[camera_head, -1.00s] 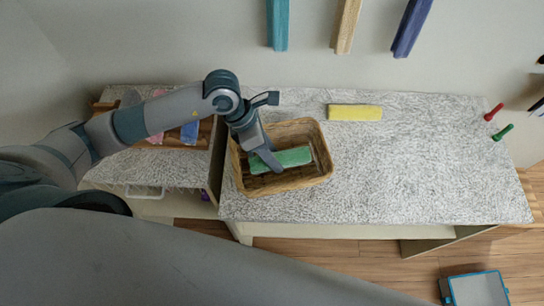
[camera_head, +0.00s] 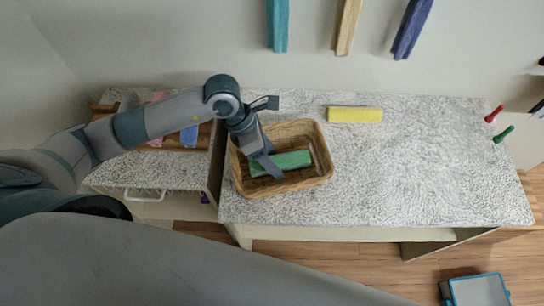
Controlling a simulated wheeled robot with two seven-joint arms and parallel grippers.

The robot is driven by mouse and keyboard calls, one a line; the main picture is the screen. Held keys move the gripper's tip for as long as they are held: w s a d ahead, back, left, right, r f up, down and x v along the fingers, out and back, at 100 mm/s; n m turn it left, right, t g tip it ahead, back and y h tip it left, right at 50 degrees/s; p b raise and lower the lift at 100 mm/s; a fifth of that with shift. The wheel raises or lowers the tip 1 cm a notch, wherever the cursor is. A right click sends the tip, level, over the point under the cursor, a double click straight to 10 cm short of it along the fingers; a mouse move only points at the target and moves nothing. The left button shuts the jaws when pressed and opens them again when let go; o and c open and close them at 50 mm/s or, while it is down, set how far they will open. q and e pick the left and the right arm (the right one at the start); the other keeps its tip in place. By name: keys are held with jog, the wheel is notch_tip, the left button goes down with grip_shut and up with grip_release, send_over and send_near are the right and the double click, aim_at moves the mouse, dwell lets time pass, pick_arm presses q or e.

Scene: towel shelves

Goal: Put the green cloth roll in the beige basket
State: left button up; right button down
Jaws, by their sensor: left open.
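The green cloth roll (camera_head: 292,160) lies inside the beige basket (camera_head: 324,173), lengthwise across its floor. The woven basket stands on the left part of the speckled counter. My left gripper (camera_head: 268,168) reaches down into the basket from the left, at the left part of the roll. Its jaws are open, and a finger hides part of the roll. Whether the fingers touch the roll cannot be told. My right gripper is not in view.
A yellow cloth roll (camera_head: 355,114) lies on the speckled counter (camera_head: 420,170), right of the basket. Teal, tan and blue towels hang on the back wall. A lower shelf at the left holds a wooden tray with cloths.

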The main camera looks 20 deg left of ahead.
pick_arm(q)
jog(key=shift+a+r, duration=0.15)
jog(key=shift+r, duration=0.1)
jog(key=b+v, duration=0.3)
jog(key=v, duration=0.8)
jog(key=shift+r+b, duration=0.25)
jog(key=shift+b, duration=0.1)
